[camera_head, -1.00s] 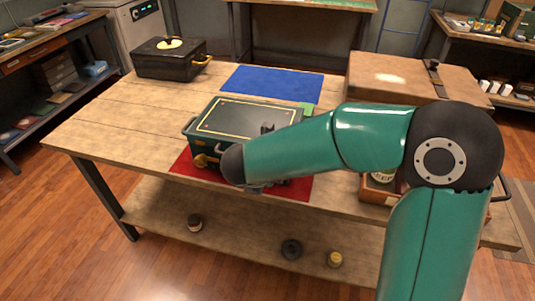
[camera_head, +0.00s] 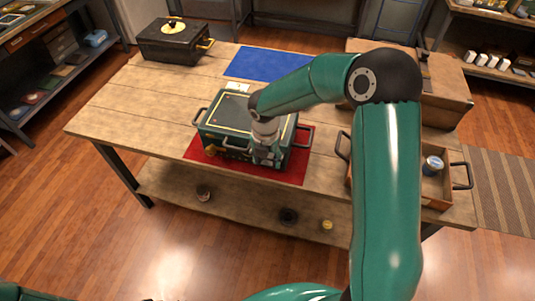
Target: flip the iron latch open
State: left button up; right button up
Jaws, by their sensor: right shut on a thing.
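A dark green box (camera_head: 229,115) with a thin yellow line around its lid stands on a red mat (camera_head: 293,164) at the table's front. A brass-coloured fitting (camera_head: 210,150) shows on its front left. My right gripper (camera_head: 263,158) points down at the front right of the box. It is shut on the iron latch there. The latch and the fingertips' hold are mostly hidden behind my gripper and wrist. The lid is down. My left gripper is not in view.
A black box (camera_head: 172,48) with a brass handle stands at the back left, and a blue mat (camera_head: 262,65) lies at the back. A wooden crate (camera_head: 436,190) holding a can (camera_head: 432,165) stands on the right, before a tan case (camera_head: 447,95). The left table area is clear.

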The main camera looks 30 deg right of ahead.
dwell(0.4)
jog(key=o, duration=0.9)
jog(key=shift+w, duration=0.1)
jog(key=shift+r, duration=0.15)
notch_tip(320, 180, up, 12)
jog(key=shift+s+a+f, duration=0.2)
jog(key=shift+s+a, duration=0.05)
jog(key=shift+a, duration=0.05)
jog(key=shift+f, duration=0.1)
